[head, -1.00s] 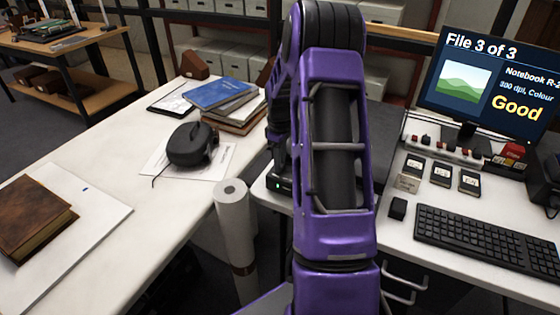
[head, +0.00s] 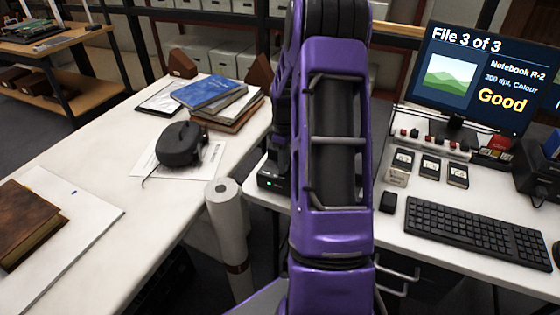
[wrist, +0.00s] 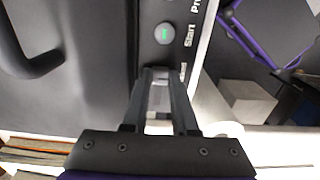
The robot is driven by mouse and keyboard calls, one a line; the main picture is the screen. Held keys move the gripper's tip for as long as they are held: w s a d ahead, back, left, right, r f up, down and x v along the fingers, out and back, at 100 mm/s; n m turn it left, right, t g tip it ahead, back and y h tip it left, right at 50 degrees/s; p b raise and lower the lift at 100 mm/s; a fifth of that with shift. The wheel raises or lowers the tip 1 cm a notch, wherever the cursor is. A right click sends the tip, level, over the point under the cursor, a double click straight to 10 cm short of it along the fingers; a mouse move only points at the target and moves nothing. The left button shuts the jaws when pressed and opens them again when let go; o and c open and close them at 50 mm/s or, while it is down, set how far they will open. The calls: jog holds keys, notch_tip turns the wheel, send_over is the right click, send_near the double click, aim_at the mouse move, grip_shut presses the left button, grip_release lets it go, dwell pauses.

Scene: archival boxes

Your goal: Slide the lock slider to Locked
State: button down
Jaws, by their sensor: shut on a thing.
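In the wrist view, my gripper (wrist: 160,75) is at the edge of a dark device, over its black control panel (wrist: 172,12). Its two fingers are close together with a small pale grey piece (wrist: 158,98) between them, which looks like the lock slider. Fingers cover most of it, and I cannot read a Locked mark. Just beyond the fingertips are a green-lit round button (wrist: 164,33) and the word "Start". In the head view my purple arm hides the gripper and most of the device; a low dark part with a green light (head: 268,183) shows left of the arm.
A keyboard (head: 470,233), a monitor (head: 490,85) reading "File 3 of 3" and small dark-topped boxes (head: 430,168) stand right of my arm. A white roll (head: 226,225) stands between the tables.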

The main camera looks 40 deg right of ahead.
jog(key=c, duration=1)
grip_release()
jog(key=shift+s+d, duration=0.15)
jog(key=shift+s, duration=0.05)
jog(key=shift+o, duration=0.2)
notch_tip(320, 180, up, 18)
jog(key=p, duration=0.2)
jog(key=shift+f, duration=0.25)
